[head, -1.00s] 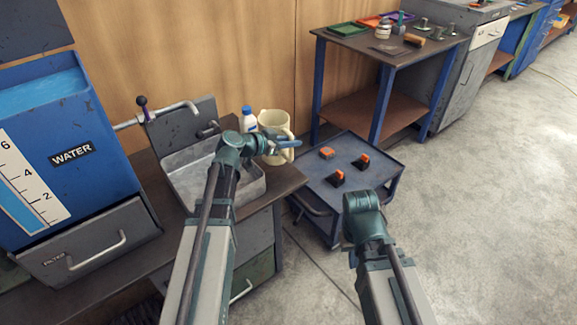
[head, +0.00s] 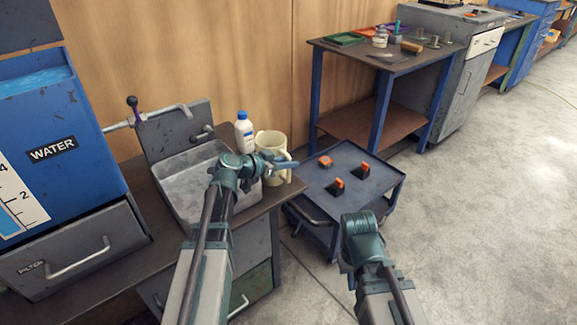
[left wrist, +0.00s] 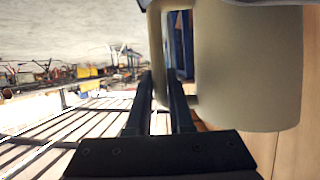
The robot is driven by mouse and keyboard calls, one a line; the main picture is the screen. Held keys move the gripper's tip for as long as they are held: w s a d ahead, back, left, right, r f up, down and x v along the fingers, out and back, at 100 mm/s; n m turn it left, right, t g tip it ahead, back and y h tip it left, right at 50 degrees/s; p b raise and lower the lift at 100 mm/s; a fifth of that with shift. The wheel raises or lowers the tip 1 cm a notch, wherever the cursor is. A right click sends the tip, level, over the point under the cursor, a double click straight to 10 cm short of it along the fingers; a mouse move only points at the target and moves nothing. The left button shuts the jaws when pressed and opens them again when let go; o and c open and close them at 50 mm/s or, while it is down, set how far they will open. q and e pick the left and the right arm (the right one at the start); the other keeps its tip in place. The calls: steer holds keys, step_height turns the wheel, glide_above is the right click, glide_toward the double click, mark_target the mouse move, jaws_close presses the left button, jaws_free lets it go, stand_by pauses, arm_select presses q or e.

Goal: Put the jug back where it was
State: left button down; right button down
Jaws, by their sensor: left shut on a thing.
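I cannot tell whether the jug's base touches the bench top. My right gripper (head: 362,235) is low in front of the blue cart; its fingers are hidden.
The bench (head: 262,208) holds a metal sink tray (head: 188,175), a tap and the white bottle (head: 243,132). A blue water tank (head: 60,110) stands at the left. A blue cart (head: 345,190) with several orange-topped pieces is to the right. Open floor lies beyond.

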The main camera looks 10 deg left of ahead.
arm_select(q)
steer(key=shift+f, duration=0.1)
steer(key=c, duration=0.8)
jaws_free()
steer(key=shift+s+a+r, duration=0.15)
steer(key=shift+s+r, duration=0.1)
steer(key=shift+r, duration=0.1)
steer(key=p+v, duration=0.4)
steer(key=v, duration=0.7)
steer(key=shift+a+p, duration=0.2)
steer(key=shift+p, duration=0.1)
steer(key=shift+s, duration=0.1)
